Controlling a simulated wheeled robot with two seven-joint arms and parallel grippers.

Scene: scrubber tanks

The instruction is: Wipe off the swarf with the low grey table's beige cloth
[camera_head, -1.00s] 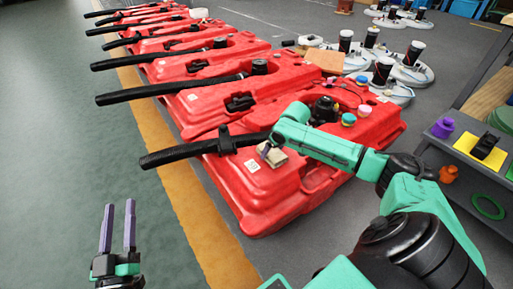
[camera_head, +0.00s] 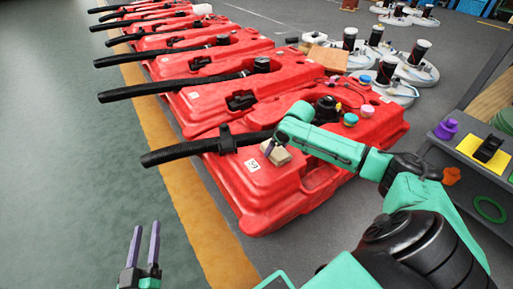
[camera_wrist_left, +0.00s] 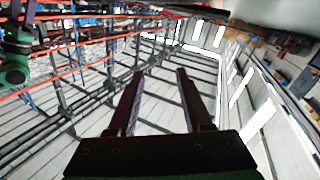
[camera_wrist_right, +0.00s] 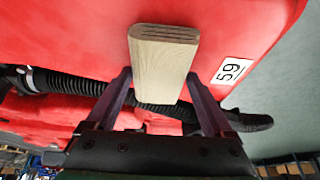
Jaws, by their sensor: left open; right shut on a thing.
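The folded beige cloth (camera_head: 279,156) is in my right gripper (camera_head: 269,147), low over the near red tank (camera_head: 240,190), just right of its number label. In the right wrist view the beige cloth (camera_wrist_right: 163,60), block-like with fine streaks, sits between the two fingers (camera_wrist_right: 158,76) against or just above the red surface; contact is unclear. My left gripper (camera_head: 146,226) is open and empty, fingers up, over the green floor at lower left. It is also open in the left wrist view (camera_wrist_left: 158,75). I cannot make out any swarf; the cloth and arm cover part of the tank top.
More red tanks (camera_head: 215,98) with black hoses run back in a row. A grey table (camera_head: 463,172) at right bears a purple item (camera_head: 445,129), a yellow pad (camera_head: 484,148) and a green ring (camera_head: 489,209). Round grey-white scrubber parts stand behind. The left floor is clear.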

